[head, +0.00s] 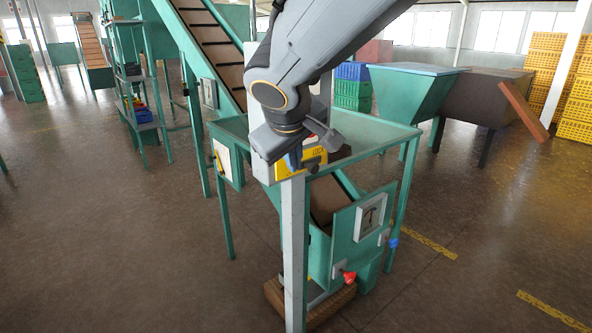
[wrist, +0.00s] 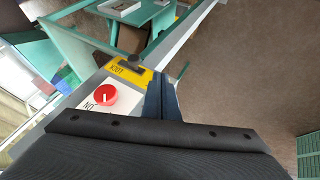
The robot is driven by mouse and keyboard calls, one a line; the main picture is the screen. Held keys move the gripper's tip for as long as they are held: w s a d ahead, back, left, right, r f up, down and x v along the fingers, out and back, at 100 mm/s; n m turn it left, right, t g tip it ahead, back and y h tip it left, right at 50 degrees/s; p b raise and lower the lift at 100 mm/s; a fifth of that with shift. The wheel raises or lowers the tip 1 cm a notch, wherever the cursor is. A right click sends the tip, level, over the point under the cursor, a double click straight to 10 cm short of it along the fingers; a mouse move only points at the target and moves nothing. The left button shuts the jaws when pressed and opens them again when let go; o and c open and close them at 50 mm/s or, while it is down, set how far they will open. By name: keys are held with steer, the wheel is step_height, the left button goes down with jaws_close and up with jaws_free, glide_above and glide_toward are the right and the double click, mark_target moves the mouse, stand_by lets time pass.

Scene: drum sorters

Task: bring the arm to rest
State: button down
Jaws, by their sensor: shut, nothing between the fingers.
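My arm reaches down from the top of the head view, and my gripper (head: 292,160) is shut and empty, partly hidden by the wrist. It is close in front of a pale box with a yellow panel (head: 313,160) on a grey post. In the wrist view the blue-grey fingers (wrist: 161,98) are together beside the yellow panel marked LOCK (wrist: 130,74). A red round knob (wrist: 105,95) sits on the white face left of the fingers. I cannot tell whether the fingers touch the box.
A green machine frame (head: 385,133) with a dial panel (head: 370,217) and red knob (head: 349,277) stands right behind the post (head: 294,250). A green hopper (head: 412,90) and yellow crates (head: 576,100) are at right. The floor (head: 120,240) at left is clear.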

steer(key=shift+s+r, duration=0.35)
steer(key=shift+r, duration=0.1)
steer(key=shift+d, duration=0.1)
steer(key=s+d+f+m+g, duration=0.3)
steer(key=s+d+f, duration=0.4)
steer(key=d+f, duration=0.3)
steer(key=s+d+f+m+g, duration=0.4)
steer(key=s+d+f, duration=0.3)
steer(key=d+f, duration=0.4)
steer(key=d+m, duration=0.1)
steer(key=d, duration=0.2)
steer(key=shift+s+f+m, duration=0.15)
steer(key=shift+s+m, duration=0.1)
steer(key=shift+m, duration=0.15)
